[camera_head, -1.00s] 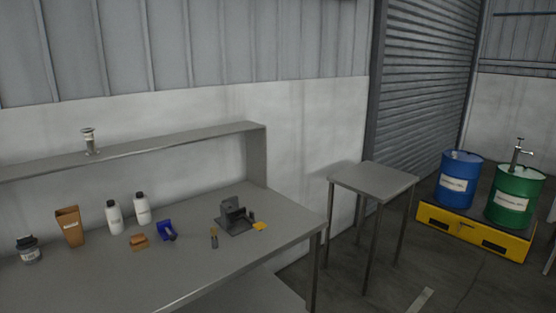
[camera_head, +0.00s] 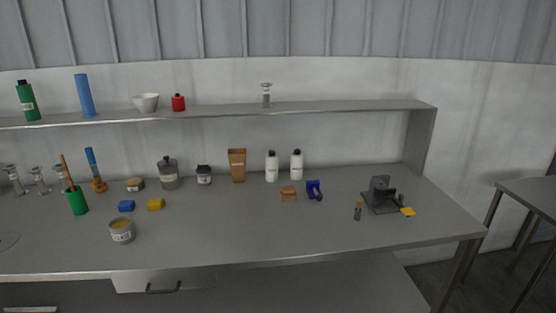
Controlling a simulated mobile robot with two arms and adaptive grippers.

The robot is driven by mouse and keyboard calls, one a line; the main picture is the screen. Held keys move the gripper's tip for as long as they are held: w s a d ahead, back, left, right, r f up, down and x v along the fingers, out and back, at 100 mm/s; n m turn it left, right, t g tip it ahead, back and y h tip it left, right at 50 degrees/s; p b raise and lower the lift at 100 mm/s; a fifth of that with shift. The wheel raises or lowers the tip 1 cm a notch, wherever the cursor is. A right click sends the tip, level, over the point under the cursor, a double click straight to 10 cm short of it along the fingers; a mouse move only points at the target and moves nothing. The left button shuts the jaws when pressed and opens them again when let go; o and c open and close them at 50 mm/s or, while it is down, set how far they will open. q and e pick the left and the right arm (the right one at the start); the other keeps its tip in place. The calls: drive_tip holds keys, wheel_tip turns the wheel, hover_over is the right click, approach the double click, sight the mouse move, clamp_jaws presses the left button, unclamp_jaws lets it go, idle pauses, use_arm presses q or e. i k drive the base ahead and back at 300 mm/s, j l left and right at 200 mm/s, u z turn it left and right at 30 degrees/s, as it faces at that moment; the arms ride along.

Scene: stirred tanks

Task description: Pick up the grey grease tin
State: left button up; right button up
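An open, round, light grey tin (camera_head: 122,236) with a pale label and yellowish content stands upright near the front left of the grey workbench (camera_head: 250,240); it looks like the grease tin. A smaller low round tin or pot (camera_head: 136,184) with a tan top stands farther back. Neither of my grippers is in view, and nothing touches the light grey tin.
Blue (camera_head: 126,206) and yellow (camera_head: 155,204) blocks lie just behind the tin. A green cup (camera_head: 77,203) with a brown handle stands left of them. Bottles line the bench's back under a shelf (camera_head: 210,113). The bench front right of the tin is clear.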

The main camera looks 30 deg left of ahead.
sight(123, 230)
drive_tip(key=u, duration=2.1)
